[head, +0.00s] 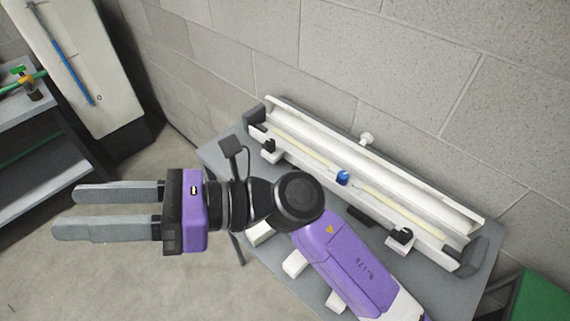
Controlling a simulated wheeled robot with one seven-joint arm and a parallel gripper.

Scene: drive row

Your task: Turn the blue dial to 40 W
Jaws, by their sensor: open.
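The blue dial (343,178) is a small knob at the middle of a long white fixture (420,190) on a grey table. No scale marks or watt numbers can be read at this size, so its setting cannot be told. My gripper (110,212) is at the left of the picture, pointing left, away from the dial. Its two grey fingers are apart with nothing between them. My purple arm crosses in front of the table and hides part of its near side.
The grey table (481,262) stands against a block wall. Black knobs (402,236) sit on the fixture, and a white knob (366,139) is behind it. White blocks (295,263) lie near my arm. A grey shelf (50,130) is at left, a green object (542,300) at lower right.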

